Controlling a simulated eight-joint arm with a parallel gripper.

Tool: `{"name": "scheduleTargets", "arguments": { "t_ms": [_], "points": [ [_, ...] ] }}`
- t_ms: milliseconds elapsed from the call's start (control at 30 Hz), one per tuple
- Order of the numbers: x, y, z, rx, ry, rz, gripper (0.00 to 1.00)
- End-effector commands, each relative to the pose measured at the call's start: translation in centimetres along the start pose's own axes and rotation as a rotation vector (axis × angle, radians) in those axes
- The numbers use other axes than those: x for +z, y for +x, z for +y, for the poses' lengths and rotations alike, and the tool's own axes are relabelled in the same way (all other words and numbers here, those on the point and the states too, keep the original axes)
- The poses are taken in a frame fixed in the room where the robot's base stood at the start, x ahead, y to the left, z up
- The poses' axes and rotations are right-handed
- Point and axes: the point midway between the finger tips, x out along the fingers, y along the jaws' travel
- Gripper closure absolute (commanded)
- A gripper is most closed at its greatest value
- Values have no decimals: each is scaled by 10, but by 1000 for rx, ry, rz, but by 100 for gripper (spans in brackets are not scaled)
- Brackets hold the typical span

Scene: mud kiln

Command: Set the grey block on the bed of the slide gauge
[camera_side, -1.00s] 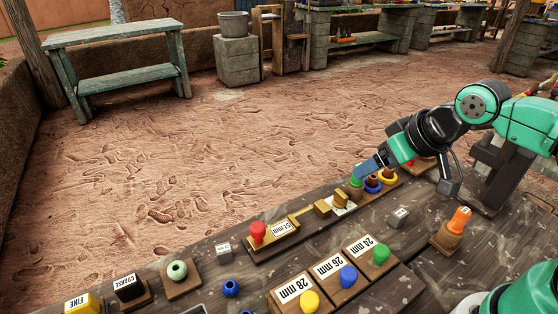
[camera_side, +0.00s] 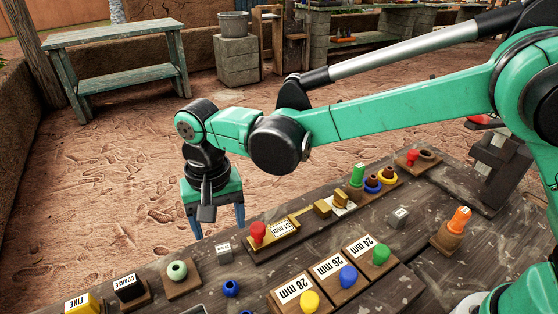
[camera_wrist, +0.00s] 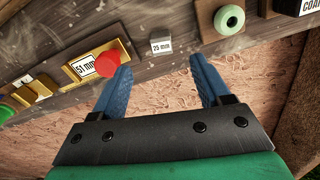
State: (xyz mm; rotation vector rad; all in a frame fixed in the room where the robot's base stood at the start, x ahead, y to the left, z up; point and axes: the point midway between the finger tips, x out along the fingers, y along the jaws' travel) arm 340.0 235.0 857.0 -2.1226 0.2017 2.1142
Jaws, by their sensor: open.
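A small grey block (camera_side: 223,249) sits on the table near its far edge, left of the slide gauge. In the wrist view the grey block (camera_wrist: 161,45) reads 25 mm and lies beyond the gap between my fingertips. The slide gauge (camera_side: 290,228) is a brass strip with a red knob, a 51 mm label and two brass jaws; part of the slide gauge (camera_wrist: 88,68) shows left in the wrist view. No block is seen on it. My gripper (camera_side: 218,229) is open and empty, pointing down; its blue fingers (camera_wrist: 160,76) are apart from the block.
Another grey block (camera_side: 399,217) lies right of the gauge. Label blocks with coloured knobs (camera_side: 330,267) stand in front. A pale green ring block (camera_side: 177,270) is left of the grey block.

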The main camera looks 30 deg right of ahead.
Motion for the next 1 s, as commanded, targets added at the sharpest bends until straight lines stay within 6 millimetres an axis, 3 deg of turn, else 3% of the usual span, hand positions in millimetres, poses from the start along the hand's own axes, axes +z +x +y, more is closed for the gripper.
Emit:
{"name": "scheduleTargets", "arguments": {
  "t_ms": [400,767,1000],
  "points": [
    [1,50,-2,4,2,-4,30],
    [1,58,-2,4,2,-3,30],
    [1,58,-2,3,2,-3,98]
  ]
}}
